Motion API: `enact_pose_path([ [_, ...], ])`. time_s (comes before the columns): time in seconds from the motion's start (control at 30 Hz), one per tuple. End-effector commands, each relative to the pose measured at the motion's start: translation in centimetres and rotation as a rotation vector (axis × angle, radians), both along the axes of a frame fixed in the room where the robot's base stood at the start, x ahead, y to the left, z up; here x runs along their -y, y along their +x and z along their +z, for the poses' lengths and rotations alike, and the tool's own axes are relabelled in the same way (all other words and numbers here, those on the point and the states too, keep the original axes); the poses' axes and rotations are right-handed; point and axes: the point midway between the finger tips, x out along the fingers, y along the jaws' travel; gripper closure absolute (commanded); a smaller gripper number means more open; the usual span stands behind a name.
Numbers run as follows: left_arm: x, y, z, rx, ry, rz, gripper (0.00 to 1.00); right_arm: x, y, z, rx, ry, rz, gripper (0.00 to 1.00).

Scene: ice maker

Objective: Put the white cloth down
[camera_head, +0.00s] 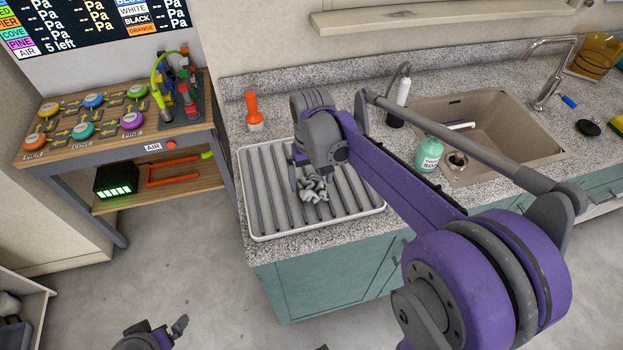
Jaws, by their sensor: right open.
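The white cloth (314,189) lies crumpled on the ribbed white drying tray (262,228) on the counter. My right gripper (304,179) points down at the cloth from above, its jaws open. Part of the cloth's far side is hidden by the gripper, and I cannot tell whether the fingers touch it. My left gripper (178,328) is low at the bottom edge, over the floor and away from the cloth. Only part of it shows, so its jaw opening is unclear.
A green bottle (428,155) and the sink (480,125) are to the right, partly behind my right arm. A wooden bench (60,150) with coloured discs is at left. Grey floor is clear between.

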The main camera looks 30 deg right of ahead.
Motion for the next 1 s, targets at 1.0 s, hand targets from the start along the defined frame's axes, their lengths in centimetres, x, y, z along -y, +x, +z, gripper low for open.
enact_pose_path([
  [1.0,0.0,0.4,1.2,0.007,0.0,0.0,0.0,-3.7,-6.9,7.2,0.198,-0.027,0.094,0.0],
])
